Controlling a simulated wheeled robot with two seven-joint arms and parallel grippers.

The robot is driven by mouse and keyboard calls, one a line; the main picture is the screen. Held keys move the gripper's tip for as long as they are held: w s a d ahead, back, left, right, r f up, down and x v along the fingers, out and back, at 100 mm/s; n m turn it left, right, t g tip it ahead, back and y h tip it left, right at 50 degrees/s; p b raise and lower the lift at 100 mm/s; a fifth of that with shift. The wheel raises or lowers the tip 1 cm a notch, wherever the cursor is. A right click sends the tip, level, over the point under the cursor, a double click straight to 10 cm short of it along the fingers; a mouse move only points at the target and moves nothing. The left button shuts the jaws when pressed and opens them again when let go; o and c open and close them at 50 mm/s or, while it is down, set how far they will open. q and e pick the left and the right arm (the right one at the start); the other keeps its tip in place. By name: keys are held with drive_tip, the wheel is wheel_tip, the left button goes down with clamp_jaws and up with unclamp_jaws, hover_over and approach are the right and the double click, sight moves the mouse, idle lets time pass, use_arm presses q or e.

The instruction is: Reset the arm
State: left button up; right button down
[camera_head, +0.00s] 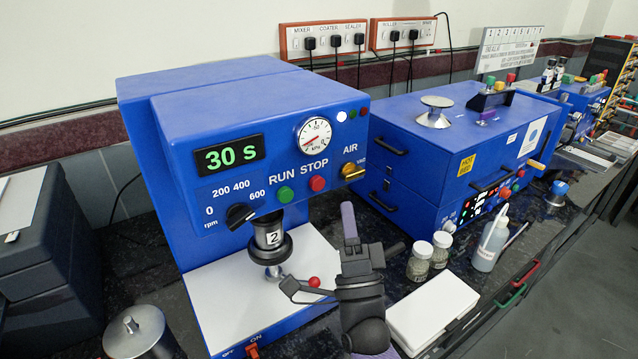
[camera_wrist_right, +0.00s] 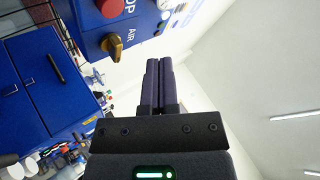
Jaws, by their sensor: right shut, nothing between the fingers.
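My right gripper (camera_head: 348,212) stands in front of the right side of the blue mixer (camera_head: 240,120), fingers pointing up. In the right wrist view its two dark purple fingers (camera_wrist_right: 159,72) lie side by side, shut with nothing between them. The mixer's display reads 30 S. Its dial (camera_head: 240,215), green RUN button (camera_head: 285,194) and red STOP button (camera_head: 317,183) face me. A part marked 2 hangs under the mixer head above the white base plate. My left gripper is not in view.
Two lidded jars (camera_head: 419,262) and a wash bottle (camera_head: 490,243) stand right of my right arm. A white box (camera_head: 433,311) lies near the front edge. A blue oven (camera_head: 450,150) stands behind. A metal lidded pot (camera_head: 137,333) is at the lower left.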

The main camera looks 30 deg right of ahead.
drive_tip(key=s+a+f+n+g+y, duration=0.2)
drive_tip(key=a+f+n+g+y, duration=0.25)
drive_tip(key=f+n, duration=0.25)
drive_tip(key=s+a+f+n+g+y, duration=0.1)
drive_tip(key=a+f+n+g+y, duration=0.2)
drive_tip(key=f+n+g+y, duration=0.25)
drive_tip(key=s+a+f+n+g, duration=0.1)
drive_tip(key=s+f+n+g, duration=0.25)
drive_tip(key=s, duration=0.25)
drive_tip(key=s+f+n+g+h, duration=0.1)
drive_tip(key=s+f+n+g, duration=0.1)
drive_tip(key=s+g, duration=0.3)
drive_tip(key=s+a+f+n+g, duration=0.1)
drive_tip(key=s+f+n+g, duration=0.2)
drive_tip(key=s, duration=0.4)
wheel_tip(320, 180, down, 17)
drive_tip(key=s+g+b, duration=0.1)
drive_tip(key=s+d+f+g+b, duration=0.1)
drive_tip(key=s+d+f, duration=0.2)
drive_tip(key=s+f, duration=1)
drive_tip(key=shift+s+d+f+n+g+h, duration=0.2)
drive_tip(key=shift+s+n+g+h, duration=0.15)
drive_tip(key=shift+s, duration=0.3)
